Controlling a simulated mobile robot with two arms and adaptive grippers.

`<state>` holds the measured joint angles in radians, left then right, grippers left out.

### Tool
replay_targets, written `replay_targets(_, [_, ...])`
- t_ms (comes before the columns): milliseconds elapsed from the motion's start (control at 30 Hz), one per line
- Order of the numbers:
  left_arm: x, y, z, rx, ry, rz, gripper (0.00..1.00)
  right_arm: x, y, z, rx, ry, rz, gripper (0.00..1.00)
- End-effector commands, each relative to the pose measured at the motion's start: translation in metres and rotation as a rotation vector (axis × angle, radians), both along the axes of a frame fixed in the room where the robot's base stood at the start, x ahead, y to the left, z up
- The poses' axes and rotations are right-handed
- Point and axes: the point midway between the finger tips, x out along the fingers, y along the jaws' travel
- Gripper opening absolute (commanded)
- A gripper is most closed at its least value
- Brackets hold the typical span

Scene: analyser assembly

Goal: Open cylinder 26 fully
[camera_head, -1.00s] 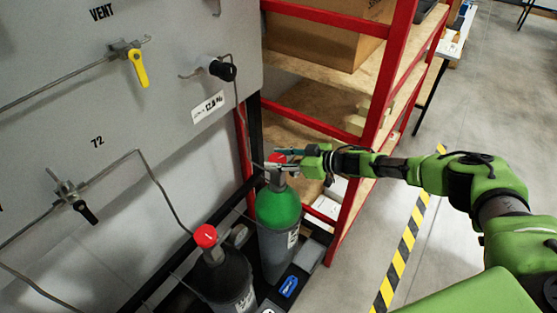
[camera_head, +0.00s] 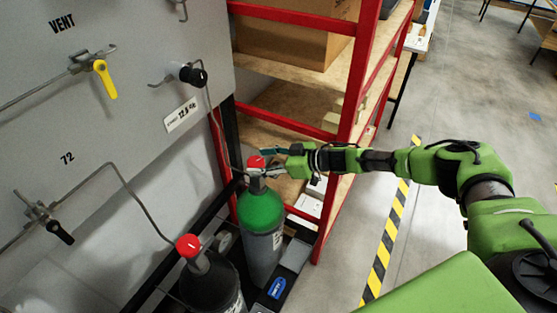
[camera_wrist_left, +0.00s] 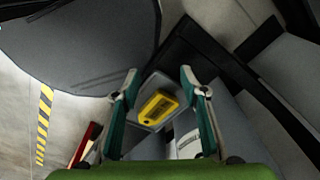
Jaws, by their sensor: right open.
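A cylinder with a green shoulder (camera_head: 262,212) and a red valve knob (camera_head: 256,162) stands upright by the red shelf. A dark cylinder (camera_head: 208,286) with a red knob (camera_head: 188,246) stands nearer, to its left. No number 26 is readable on either. My right gripper (camera_head: 268,160) is open at the green-shouldered cylinder's knob, reaching in from the right; whether its fingers touch the knob cannot be told. My left gripper (camera_wrist_left: 160,78) is open in the left wrist view, with nothing between its fingertips. It is not in the head view.
A grey panel (camera_head: 110,110) with valves and tubing stands at the left. A red-framed shelf (camera_head: 345,130) stands close behind my right gripper. Beyond my left fingers lies a yellow device (camera_wrist_left: 158,104). Open floor with a striped line (camera_head: 385,250) is at the right.

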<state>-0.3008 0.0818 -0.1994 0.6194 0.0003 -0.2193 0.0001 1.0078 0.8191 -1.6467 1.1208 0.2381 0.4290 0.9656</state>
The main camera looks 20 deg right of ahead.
Motion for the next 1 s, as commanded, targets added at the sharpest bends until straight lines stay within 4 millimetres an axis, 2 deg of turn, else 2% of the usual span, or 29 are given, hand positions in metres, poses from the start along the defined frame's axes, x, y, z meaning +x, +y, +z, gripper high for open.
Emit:
replay_targets(200, [0.001, -0.001, 0.0, -0.001, -0.001, 0.0, 0.4, -0.03, -0.032, 0.018, -0.001, 0.001, -0.002, 0.56])
replay_targets(467, [0.001, -0.002, 0.0, -0.002, -0.001, 0.0, 0.4, -0.054, -0.056, 0.033, -0.001, -0.001, 0.0, 0.56])
replay_targets(1000, [0.001, -0.002, 0.0, -0.002, -0.001, 0.0, 0.4, -0.059, -0.06, 0.036, 0.0, 0.0, 0.001, 0.56])
